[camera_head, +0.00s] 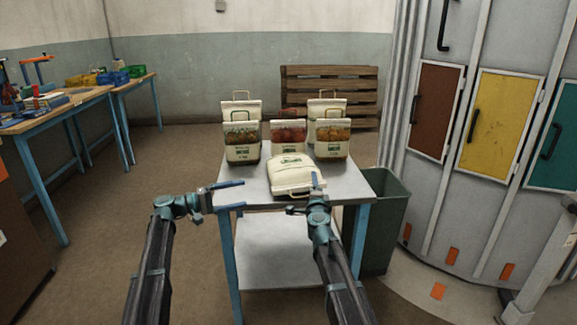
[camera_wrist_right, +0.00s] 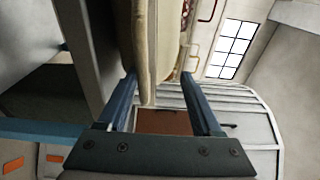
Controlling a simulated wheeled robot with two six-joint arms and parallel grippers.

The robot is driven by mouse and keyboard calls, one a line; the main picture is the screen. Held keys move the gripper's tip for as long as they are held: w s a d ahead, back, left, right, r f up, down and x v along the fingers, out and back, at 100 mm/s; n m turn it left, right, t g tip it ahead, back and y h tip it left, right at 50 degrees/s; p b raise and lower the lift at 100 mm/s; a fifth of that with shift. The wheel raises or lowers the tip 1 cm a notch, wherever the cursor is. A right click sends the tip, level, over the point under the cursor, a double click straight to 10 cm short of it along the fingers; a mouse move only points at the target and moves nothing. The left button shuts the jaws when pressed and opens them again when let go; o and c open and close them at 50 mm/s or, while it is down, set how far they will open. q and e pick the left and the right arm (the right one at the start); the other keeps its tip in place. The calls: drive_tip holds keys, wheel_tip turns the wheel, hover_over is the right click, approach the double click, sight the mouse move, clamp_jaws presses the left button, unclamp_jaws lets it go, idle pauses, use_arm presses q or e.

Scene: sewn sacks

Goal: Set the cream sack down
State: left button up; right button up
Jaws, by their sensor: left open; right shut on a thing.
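The cream sack (camera_head: 294,172) is at the front of the small grey table (camera_head: 350,184), tilted or lying, with its handle toward me at the front edge. In the head view I cannot tell whether it rests fully on the top. My right gripper (camera_head: 308,195) is at its front right and is shut on it. In the right wrist view the sack's pale cloth (camera_wrist_right: 145,50) shows between the two fingers of the right gripper (camera_wrist_right: 162,95). My left gripper (camera_head: 231,195) is open and empty, by the table's front left corner.
Several upright sacks with handles and clear windows, such as one with red contents (camera_head: 288,134), stand behind on the table. A dark green bin (camera_head: 385,220) is against its right side. A lower shelf (camera_head: 275,250) is bare. A pallet (camera_head: 330,95) leans on the back wall.

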drive_tip(key=o, duration=0.6)
drive_tip(key=shift+c, duration=0.2)
drive_tip(key=s+a, duration=0.1)
drive_tip(key=s, duration=1.1)
drive_tip(key=shift+a, duration=0.15)
drive_tip(key=shift+w, duration=0.2)
drive_tip(key=w+d, duration=0.1)
drive_tip(key=w, duration=1)
drive_tip(key=shift+w+d, duration=0.15)
drive_tip(key=shift+w, duration=0.15)
